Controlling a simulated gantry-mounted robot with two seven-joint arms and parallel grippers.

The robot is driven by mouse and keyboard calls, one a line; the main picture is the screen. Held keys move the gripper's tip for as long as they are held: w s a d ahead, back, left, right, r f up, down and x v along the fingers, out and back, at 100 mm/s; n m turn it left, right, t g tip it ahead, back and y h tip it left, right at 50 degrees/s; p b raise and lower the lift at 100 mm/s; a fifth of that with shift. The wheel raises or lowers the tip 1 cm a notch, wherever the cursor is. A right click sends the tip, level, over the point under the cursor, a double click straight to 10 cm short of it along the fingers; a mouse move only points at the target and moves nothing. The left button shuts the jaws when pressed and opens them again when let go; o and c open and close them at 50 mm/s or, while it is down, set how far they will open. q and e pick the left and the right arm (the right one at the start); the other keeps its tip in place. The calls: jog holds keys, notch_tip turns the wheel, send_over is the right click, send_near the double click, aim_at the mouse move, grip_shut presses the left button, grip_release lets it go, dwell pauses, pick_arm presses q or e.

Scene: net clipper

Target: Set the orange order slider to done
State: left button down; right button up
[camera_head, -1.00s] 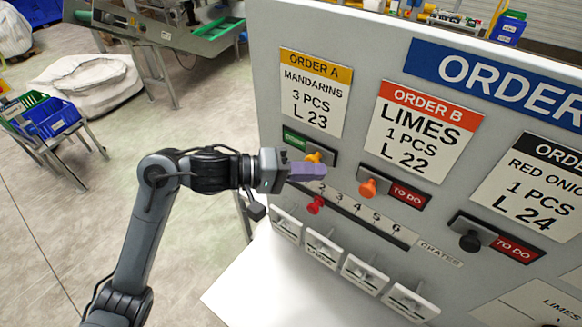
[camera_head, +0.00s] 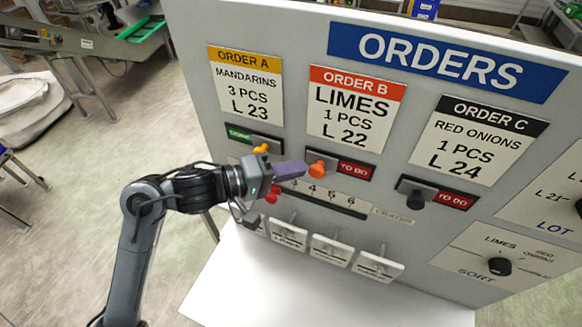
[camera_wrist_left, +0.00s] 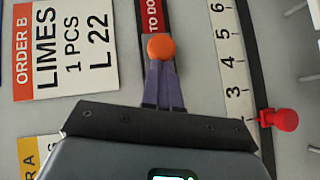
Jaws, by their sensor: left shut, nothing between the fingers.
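The orange slider knob (camera_head: 317,169) sits under the Order B limes card (camera_head: 350,108), at the left end of its track. The red TO DO label (camera_head: 355,169) shows to its right. My left gripper (camera_head: 304,169) is shut and empty, its purple fingertips close to the left side of the knob. In the left wrist view the orange knob (camera_wrist_left: 161,47) lies right at the fingertips (camera_wrist_left: 160,66). I cannot tell whether they touch. My right gripper is not in view.
The yellow slider (camera_head: 261,149) shows green DONE (camera_head: 239,133). The black slider (camera_head: 415,199) shows TO DO. A red knob (camera_head: 271,194) is on the numbered scale below.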

pick_arm(q)
jog(key=s+d+p, duration=0.2)
jog(key=d+p, duration=0.3)
jog(key=d, duration=0.2)
jog(key=shift+s, duration=0.35)
jog(key=w+a+p+v, duration=0.1)
jog(key=w+p+v, duration=0.1)
jog(key=v, duration=1.1)
jog(key=shift+w+r, duration=0.25)
jog(key=shift+w, duration=0.05)
